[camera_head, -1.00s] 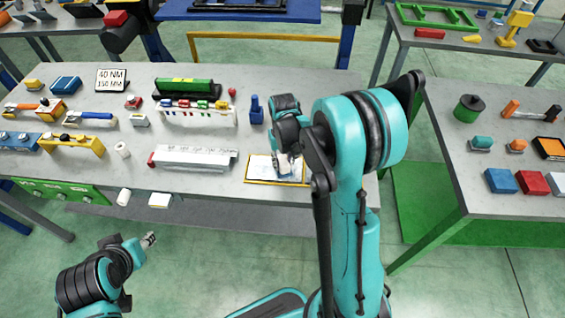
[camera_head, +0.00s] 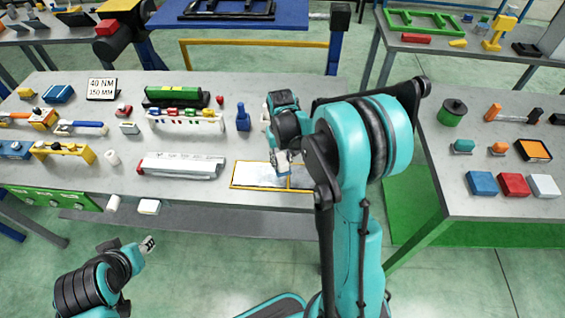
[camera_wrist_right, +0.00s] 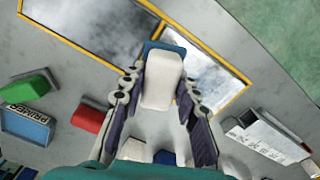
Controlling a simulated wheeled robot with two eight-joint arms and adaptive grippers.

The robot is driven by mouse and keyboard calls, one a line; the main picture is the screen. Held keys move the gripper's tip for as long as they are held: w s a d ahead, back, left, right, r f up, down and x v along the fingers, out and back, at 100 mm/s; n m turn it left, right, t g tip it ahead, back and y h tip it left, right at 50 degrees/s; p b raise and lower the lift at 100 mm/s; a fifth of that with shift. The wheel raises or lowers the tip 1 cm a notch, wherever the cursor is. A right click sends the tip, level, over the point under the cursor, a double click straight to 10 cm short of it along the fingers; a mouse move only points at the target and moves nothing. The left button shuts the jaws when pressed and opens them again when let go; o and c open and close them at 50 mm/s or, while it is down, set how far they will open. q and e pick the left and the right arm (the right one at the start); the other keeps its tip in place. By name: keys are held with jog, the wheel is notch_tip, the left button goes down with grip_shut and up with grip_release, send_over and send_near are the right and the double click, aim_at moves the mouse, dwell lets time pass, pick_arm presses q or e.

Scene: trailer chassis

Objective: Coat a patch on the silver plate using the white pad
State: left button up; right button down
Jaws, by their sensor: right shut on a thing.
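The silver plate (camera_head: 258,176) lies on the main workbench in a yellow frame, near its front edge. In the right wrist view the plate (camera_wrist_right: 115,38) shows cloudy, streaked grey panels split by a yellow bar. My right gripper (camera_head: 283,168) is over the plate. In the right wrist view its fingers (camera_wrist_right: 161,86) are shut on the white pad (camera_wrist_right: 163,80), which has a blue edge at its far end. The pad lies over the dividing bar in that view; whether it touches the plate I cannot tell. My left gripper (camera_head: 148,244) hangs low in front of the bench, away from the plate.
A white rail (camera_head: 180,165) lies left of the plate, and a blue bottle (camera_head: 242,118) stands behind it. In the right wrist view a PRIMER box (camera_wrist_right: 27,125), a red block (camera_wrist_right: 91,117) and a green block (camera_wrist_right: 28,86) lie near the plate.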

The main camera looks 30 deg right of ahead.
aim_at(281, 159)
jog(key=shift+r+p, duration=0.9)
jog(key=shift+r, duration=0.75)
